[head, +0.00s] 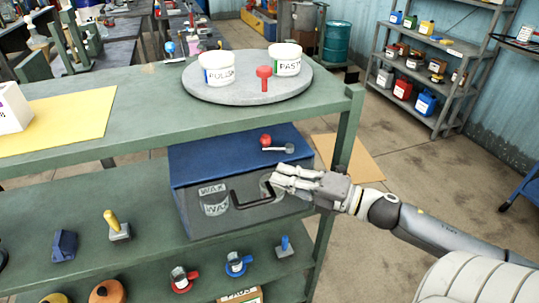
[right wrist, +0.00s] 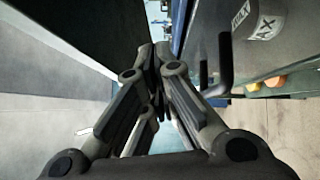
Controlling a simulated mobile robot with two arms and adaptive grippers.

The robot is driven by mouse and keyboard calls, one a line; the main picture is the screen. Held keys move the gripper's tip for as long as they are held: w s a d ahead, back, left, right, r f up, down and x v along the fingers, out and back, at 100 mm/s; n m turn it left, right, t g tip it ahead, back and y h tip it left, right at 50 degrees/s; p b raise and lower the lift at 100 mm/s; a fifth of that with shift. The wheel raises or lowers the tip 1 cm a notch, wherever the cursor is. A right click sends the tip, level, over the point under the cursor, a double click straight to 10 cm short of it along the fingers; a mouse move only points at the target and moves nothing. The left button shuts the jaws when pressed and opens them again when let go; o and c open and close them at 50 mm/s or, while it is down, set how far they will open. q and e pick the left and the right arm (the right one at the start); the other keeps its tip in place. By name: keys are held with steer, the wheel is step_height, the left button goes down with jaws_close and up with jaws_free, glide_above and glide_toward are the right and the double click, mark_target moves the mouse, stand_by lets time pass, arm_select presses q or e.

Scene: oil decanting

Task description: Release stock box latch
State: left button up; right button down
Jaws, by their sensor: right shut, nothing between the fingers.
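The stock box (head: 232,160) is blue with a dark see-through front, and stands on the shelf below the green top. Tins marked WAX (head: 214,200) show behind its front. A black bar handle (head: 250,201) crosses the front; it also shows in the right wrist view (right wrist: 224,72). On the lid are a red knob (head: 265,140) and a small grey lever with a dark round end (head: 278,149); I cannot tell which is the latch. My right gripper (head: 274,181) is shut and empty by the box's front right, near the handle's right end. My left gripper is out of view.
A grey round turntable (head: 240,95) on the green top bears two white tubs and a red knob (head: 264,78). Tools and cups (head: 182,280) stand on the lower shelves.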

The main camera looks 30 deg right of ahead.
mark_target(269, 157)
steer(key=shift+w+d+r+p, duration=0.15)
steer(key=shift+w+p, duration=0.15)
steer(key=shift+w, duration=0.8)
steer(key=shift+w+r+p, duration=0.15)
steer(key=shift+w+p, duration=0.2)
steer(key=shift+w, duration=0.75)
steer(key=shift+w+d+r+p, duration=0.15)
steer(key=shift+w+p, duration=0.15)
steer(key=shift+w, duration=0.8)
steer(key=shift+a, duration=0.15)
